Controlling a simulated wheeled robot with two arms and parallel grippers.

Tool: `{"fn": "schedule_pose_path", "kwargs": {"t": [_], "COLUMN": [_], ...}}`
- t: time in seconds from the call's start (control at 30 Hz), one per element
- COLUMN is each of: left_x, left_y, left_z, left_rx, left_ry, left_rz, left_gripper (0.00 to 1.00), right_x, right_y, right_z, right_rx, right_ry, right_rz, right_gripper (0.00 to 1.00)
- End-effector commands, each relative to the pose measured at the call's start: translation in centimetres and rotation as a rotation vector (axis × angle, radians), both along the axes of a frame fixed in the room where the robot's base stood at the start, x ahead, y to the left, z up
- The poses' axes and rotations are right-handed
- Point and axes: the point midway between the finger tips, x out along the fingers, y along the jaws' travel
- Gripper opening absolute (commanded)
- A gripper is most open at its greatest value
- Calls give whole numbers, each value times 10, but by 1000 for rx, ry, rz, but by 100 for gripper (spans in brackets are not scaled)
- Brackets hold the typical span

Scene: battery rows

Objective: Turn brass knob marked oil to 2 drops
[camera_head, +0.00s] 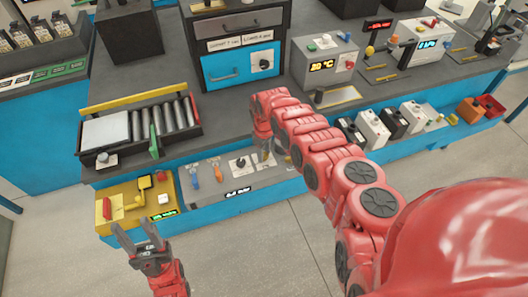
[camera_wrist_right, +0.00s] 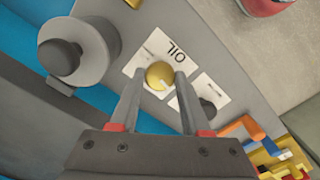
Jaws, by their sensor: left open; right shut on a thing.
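The brass knob (camera_wrist_right: 159,76) sits on a white plate marked OIL (camera_wrist_right: 172,52) in the right wrist view. A light pointer mark shows on its lower right; the scale is too small to read. My right gripper (camera_wrist_right: 158,80) has one finger on each side of the knob and is shut on it. In the head view my right gripper (camera_head: 267,150) reaches down to the right part of the grey panel (camera_head: 240,192), and I cannot make out the knob there. My left gripper (camera_head: 130,240) is open and empty, in front of the bench over the floor.
A dark knob (camera_wrist_right: 209,104) on another white plate is close beside my right finger. A large grey cylinder (camera_wrist_right: 70,55) stands at upper left in the wrist view. A yellow panel (camera_head: 135,203) and a roller tray (camera_head: 140,128) are left of my right gripper.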

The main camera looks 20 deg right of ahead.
Motion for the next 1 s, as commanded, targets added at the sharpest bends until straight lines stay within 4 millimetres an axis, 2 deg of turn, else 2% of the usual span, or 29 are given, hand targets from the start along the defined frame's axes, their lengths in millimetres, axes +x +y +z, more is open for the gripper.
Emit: {"fn": "schedule_pose_path", "kwargs": {"t": [0.6,1.0], "left_x": [0,0], "left_y": [0,0], "left_z": [16,18], "left_rx": [0,0], "left_ry": [0,0], "left_rz": [0,0], "left_gripper": [50,50], "right_x": [2,2], "right_y": [1,0], "right_z": [2,1], "right_rx": [1,1], "right_ry": [-7,-9], "right_rz": [-564,-945], "right_gripper": [0,0]}}
